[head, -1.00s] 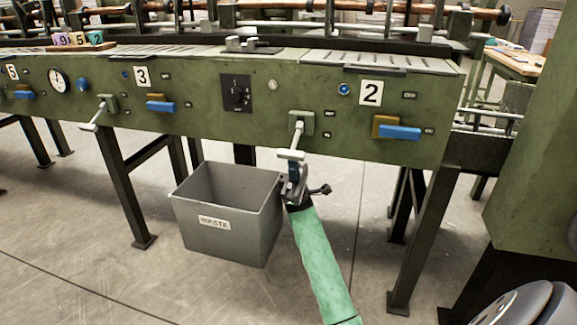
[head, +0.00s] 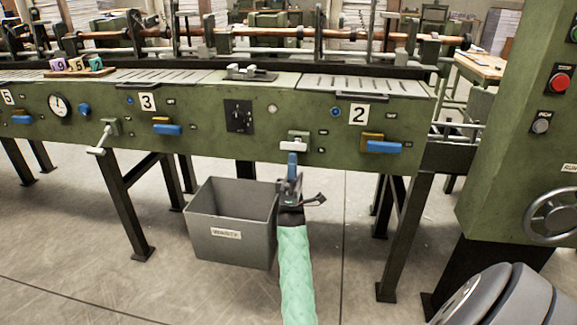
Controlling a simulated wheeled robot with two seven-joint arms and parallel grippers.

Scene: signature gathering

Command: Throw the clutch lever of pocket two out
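The pocket two clutch lever (head: 294,147) has a white grip on a green mount, left of the "2" plate (head: 358,115) on the green machine front. Its grip sits close below the mount and its rod is barely visible, so it appears to point out towards me. My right gripper (head: 292,166), on a green-sleeved arm, points up from below. Its blue fingertips end just under the lever's grip; whether they touch it I cannot tell. The fingers are seen edge-on, so their opening is unclear. My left gripper is not in view.
A grey waste bin (head: 232,240) stands on the floor just left of my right gripper. The pocket three lever (head: 103,140) hangs further left. A green cabinet with a handwheel (head: 553,215) stands at the right.

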